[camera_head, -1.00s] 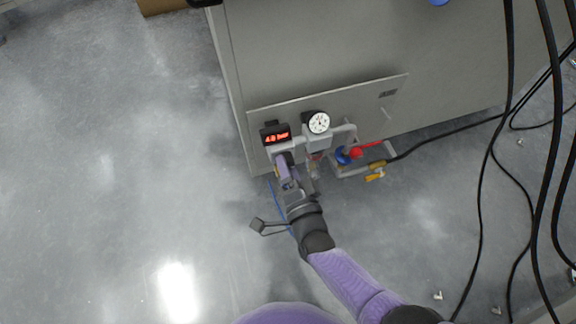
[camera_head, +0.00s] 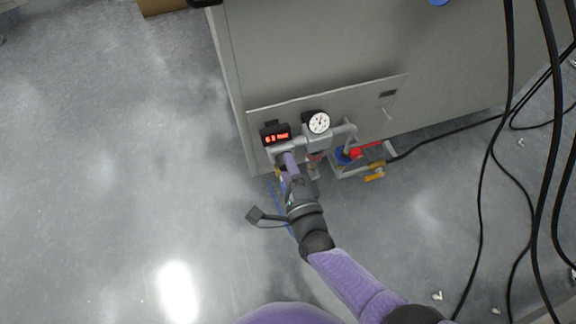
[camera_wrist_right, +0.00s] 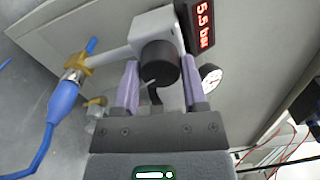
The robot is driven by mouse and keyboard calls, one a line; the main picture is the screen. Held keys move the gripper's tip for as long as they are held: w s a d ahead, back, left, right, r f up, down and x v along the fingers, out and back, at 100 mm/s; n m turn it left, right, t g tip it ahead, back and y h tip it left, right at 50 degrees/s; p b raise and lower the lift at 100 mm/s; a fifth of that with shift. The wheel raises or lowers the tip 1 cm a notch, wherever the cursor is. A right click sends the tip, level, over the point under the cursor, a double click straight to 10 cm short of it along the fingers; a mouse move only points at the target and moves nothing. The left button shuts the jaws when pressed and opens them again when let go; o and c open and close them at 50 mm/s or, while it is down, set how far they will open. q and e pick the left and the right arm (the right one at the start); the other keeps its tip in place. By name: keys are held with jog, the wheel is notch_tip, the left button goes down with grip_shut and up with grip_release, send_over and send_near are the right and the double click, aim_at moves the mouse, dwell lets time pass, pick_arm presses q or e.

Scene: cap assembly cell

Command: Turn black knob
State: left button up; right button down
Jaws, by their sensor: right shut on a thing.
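The black knob (camera_wrist_right: 157,65) sits on the grey regulator body in the right wrist view. The purple fingers of my right gripper (camera_wrist_right: 160,75) are on either side of it and shut on it. In the head view the same gripper (camera_head: 287,165) reaches up to the regulator below the display and hides the knob. The red digital display (camera_wrist_right: 203,25) reads about 5.5 bar in the wrist view. In the head view its digits (camera_head: 277,137) are blurred. My left gripper is not in view.
A round white gauge (camera_head: 319,122) is right of the display. A blue and red valve (camera_head: 349,154) and a yellow fitting (camera_head: 375,173) sit further right. A blue hose (camera_wrist_right: 62,105) runs left of the knob. Black cables (camera_head: 482,190) hang at right. The left floor is clear.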

jog(key=shift+f, duration=0.1)
dwell(0.4)
jog(key=shift+c, duration=0.7)
grip_release()
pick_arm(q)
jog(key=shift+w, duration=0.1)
pick_arm(e)
jog(key=shift+s, duration=0.1)
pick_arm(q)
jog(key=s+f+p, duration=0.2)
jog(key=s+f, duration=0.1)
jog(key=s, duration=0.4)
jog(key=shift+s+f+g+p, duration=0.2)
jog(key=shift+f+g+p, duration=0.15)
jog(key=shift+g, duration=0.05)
pick_arm(e)
jog(key=v, duration=0.7)
jog(key=shift+s, duration=0.15)
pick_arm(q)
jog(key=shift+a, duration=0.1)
